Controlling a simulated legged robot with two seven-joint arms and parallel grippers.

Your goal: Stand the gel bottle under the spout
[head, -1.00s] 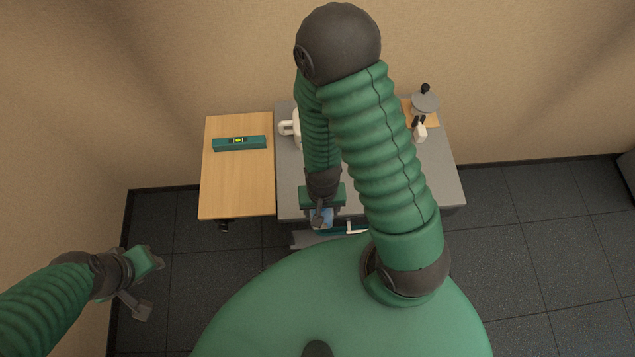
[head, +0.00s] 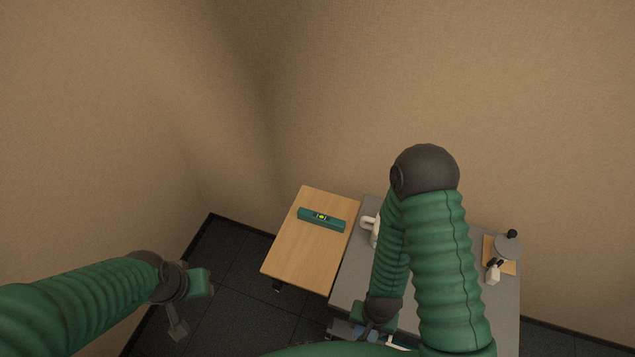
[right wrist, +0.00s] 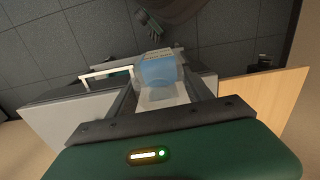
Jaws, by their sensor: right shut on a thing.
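The gel bottle (right wrist: 160,72) is a pale blue, see-through container with a printed label. In the right wrist view it sits between the fingers of my right gripper (right wrist: 158,92), which is shut on it. In the head view my right gripper (head: 376,328) is low, at the front edge of the grey table, and my arm hides much of that area. My left gripper (head: 180,325) hangs empty over the floor at the left; its jaw opening does not show clearly. I cannot make out a spout for certain; a grey round-topped device (head: 508,246) with a black knob stands at the table's right.
A small white bottle with a black top (head: 493,274) stands beside that device. A white handled vessel (head: 370,226) is partly behind my right arm. A teal spirit level (head: 321,219) lies on the wooden side table (head: 295,258), which is otherwise clear. Walls are close behind.

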